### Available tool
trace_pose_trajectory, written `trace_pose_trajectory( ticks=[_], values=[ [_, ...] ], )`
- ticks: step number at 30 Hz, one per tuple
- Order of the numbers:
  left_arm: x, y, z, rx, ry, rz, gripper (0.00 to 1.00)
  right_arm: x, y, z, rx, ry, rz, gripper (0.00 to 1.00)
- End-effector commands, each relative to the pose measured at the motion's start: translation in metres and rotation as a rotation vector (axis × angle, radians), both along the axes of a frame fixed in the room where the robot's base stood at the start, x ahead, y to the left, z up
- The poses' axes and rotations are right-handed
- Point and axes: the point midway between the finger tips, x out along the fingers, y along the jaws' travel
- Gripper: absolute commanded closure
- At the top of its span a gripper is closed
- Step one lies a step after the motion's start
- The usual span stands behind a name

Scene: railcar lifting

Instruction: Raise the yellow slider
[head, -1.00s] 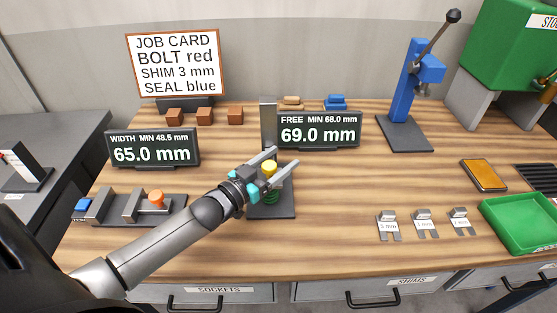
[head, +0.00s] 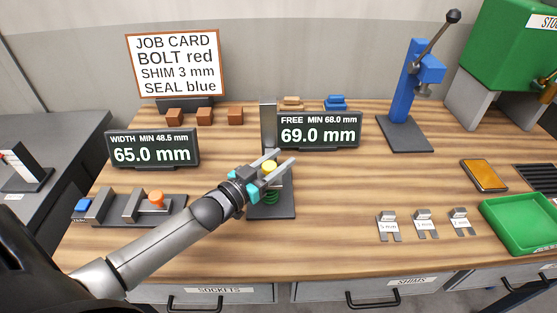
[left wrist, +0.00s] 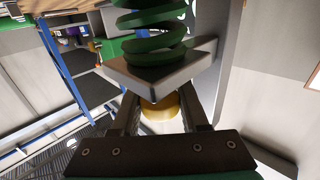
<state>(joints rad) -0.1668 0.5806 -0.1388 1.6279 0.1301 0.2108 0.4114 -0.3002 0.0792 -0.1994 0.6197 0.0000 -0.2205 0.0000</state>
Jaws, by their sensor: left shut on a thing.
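The yellow slider (head: 269,167) shows as a yellow round knob on the spring gauge (head: 271,206), which stands on a dark base at mid-table. My left gripper (head: 279,160) is shut on the yellow slider, with one finger on each side of it. In the left wrist view the yellow knob (left wrist: 160,106) sits between the two fingers, beside a grey plate (left wrist: 160,72) and a green coil spring (left wrist: 150,32). The gauge's display (head: 319,131) reads FREE 69.0 mm, MIN 68.0 mm. My right gripper is not in view.
A width display (head: 153,148) reads 65.0 mm above a fixture with an orange knob (head: 156,198). Several labelled shims (head: 425,223) stand at the front right, near a green tray (head: 522,224). A blue press (head: 408,90) stands at the back right. The table between is clear.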

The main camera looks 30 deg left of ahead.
Motion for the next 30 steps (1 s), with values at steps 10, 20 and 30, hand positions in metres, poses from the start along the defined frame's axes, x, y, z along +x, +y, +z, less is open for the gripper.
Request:
trace_pose_trajectory(
  ticks=[10, 20, 30],
  values=[
    [-0.0002, -0.0004, -0.0002, 0.000, 0.000, -0.001, 1.00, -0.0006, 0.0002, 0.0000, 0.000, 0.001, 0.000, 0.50],
    [-0.0002, -0.0004, -0.0003, 0.000, 0.001, -0.001, 1.00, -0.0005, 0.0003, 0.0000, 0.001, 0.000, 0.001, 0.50],
    [-0.0001, -0.0004, 0.0074, 0.000, 0.000, -0.001, 1.00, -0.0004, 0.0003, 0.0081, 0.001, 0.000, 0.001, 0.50]
  ],
)
